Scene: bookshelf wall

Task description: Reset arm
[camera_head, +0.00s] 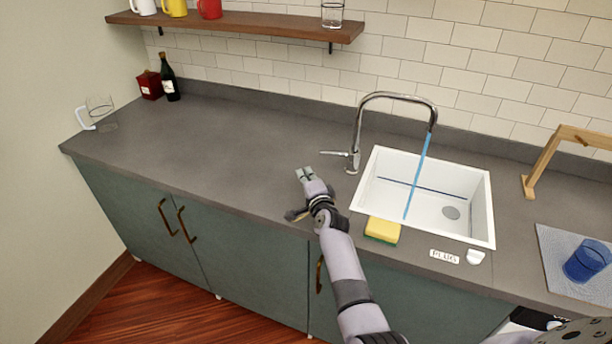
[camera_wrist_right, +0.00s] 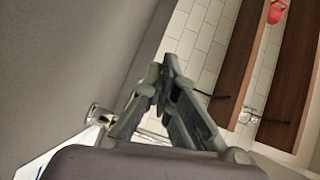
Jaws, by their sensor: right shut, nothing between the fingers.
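My right gripper (camera_head: 304,175) reaches over the grey counter (camera_head: 240,145), left of the sink and in front of the faucet's handle. In the right wrist view its fingers (camera_wrist_right: 170,72) come together at the tips and hold nothing. The right arm comes up from the bottom of the head view and is bent at the wrist. My left gripper is not in view.
A blue stream (camera_head: 416,175) runs from the faucet (camera_head: 395,97) into the white sink (camera_head: 485,205). A yellow sponge (camera_head: 382,229) lies close right of my arm. The counter's left middle is clear.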

